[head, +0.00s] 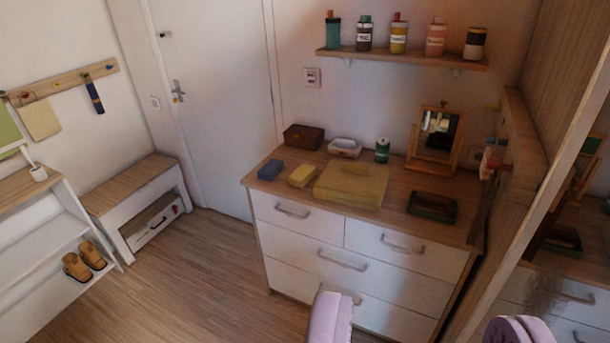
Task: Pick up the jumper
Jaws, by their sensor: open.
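A flat, folded yellow-olive piece that looks like the jumper (345,190) lies on top of the white chest of drawers (310,235), near the middle of its wooden top. A small yellow item sits on its back edge. I cannot tell for certain that it is a jumper. My gripper (427,315) shows as two pale pink fingers at the bottom edge, wide apart and open, with nothing between them. The fingers are in front of the drawers and lower in the picture than the jumper, apart from it.
A blue block (270,169), a yellow block (301,176), a brown box (304,137), a white dish (344,148), a green can (382,151), a mirror (437,135) and a dark green tray (432,207) surround it. A shelf (400,60) hangs above.

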